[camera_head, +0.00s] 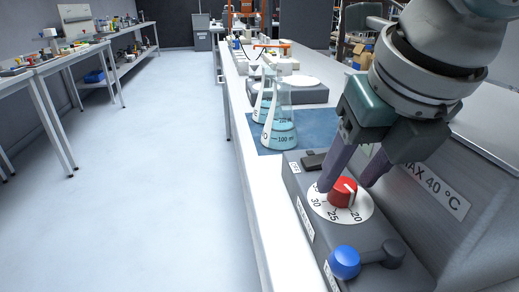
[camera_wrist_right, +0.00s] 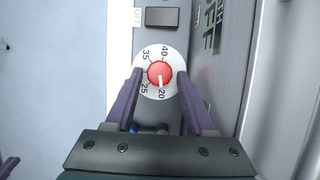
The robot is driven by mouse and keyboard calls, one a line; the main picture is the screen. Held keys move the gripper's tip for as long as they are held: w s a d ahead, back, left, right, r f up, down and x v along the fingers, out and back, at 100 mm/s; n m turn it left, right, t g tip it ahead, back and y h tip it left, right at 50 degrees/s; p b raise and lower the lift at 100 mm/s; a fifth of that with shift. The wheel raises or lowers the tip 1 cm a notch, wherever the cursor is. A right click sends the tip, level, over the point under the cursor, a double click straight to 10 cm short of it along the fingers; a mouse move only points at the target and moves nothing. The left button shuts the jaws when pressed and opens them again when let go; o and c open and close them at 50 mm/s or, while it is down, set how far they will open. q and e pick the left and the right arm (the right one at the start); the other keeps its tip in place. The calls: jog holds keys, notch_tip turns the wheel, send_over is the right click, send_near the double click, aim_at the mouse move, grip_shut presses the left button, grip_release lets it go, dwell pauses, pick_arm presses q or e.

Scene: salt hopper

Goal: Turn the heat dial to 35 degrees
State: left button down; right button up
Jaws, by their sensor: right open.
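The heat dial is a red knob (camera_head: 342,192) with a white pointer line, on a white disc (camera_head: 322,208) with black numbers. The disc sits on the top of a grey device (camera_head: 300,184). In the right wrist view, the knob (camera_wrist_right: 161,72) has its pointer towards the 20 mark; 25, 35 and 40 also show. My right gripper (camera_head: 345,180) is open, with its purple fingers on either side of the knob. In the right wrist view, its fingertips (camera_wrist_right: 160,77) flank the knob; contact cannot be made out.
A blue ball-ended lever (camera_head: 345,262) stands nearer me on the device, and a dark switch (camera_head: 314,160) lies beyond the dial. Flasks with blue liquid (camera_head: 279,130) stand on a blue mat (camera_head: 320,125). A "MAX 40 °C" label (camera_head: 436,190) is at right.

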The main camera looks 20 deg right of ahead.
jog(key=shift+x, duration=0.75)
grip_shut()
